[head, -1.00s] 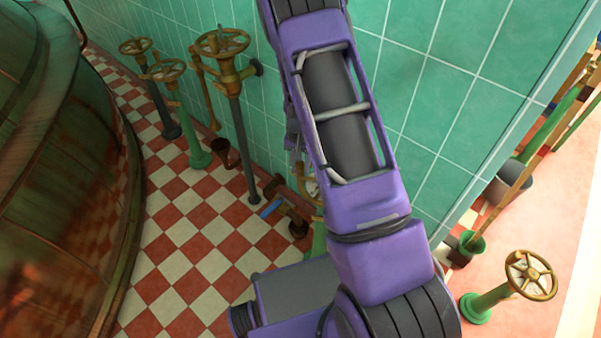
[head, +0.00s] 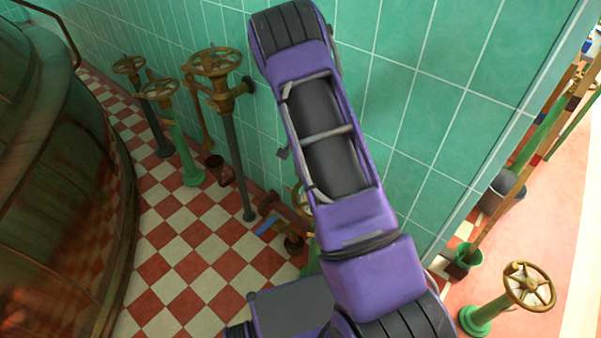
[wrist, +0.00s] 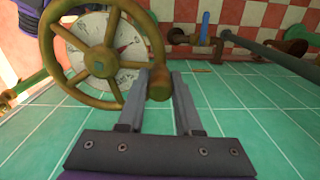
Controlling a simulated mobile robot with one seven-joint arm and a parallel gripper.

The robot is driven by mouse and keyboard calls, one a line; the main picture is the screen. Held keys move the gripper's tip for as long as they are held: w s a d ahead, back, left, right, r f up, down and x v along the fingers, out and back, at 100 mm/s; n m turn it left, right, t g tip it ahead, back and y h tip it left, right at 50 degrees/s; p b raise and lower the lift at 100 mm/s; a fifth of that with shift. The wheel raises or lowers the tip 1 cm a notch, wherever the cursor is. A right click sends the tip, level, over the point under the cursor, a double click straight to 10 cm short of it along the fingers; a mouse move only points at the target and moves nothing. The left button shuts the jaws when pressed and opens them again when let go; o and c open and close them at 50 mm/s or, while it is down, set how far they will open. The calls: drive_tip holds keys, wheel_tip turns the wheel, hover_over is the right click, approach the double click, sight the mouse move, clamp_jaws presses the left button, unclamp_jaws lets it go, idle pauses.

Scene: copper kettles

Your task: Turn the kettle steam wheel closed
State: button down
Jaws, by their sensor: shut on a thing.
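A brass wheel (wrist: 102,52) with several spokes fills the upper left of the wrist view. A pale round dial plate with dark markings (wrist: 80,38) shows behind its spokes. A brown knob-like handle (wrist: 159,86) stands at the wheel's right rim. My gripper (wrist: 162,80) has its two grey fingers on either side of this handle and is shut on it. In the head view my purple arm hides the gripper and most of a wheel by the tiled wall; only a bit of that wheel (head: 303,197) shows.
Several brass valve wheels on posts, one a tall post wheel (head: 214,62), stand along the green tiled wall (head: 400,110). A large copper kettle (head: 60,180) fills the left. Another wheel on a green stand (head: 528,286) is at lower right.

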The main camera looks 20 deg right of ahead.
drive_tip(key=shift+w+d+r, duration=0.1)
drive_tip(key=shift+w+d, duration=0.05)
drive_tip(key=c, duration=0.9)
unclamp_jaws()
drive_tip(key=o, duration=0.3)
wheel_tip(320, 180, up, 17)
drive_tip(key=p, duration=0.2)
drive_tip(key=shift+r+p, duration=0.15)
drive_tip(key=shift+p, duration=0.2)
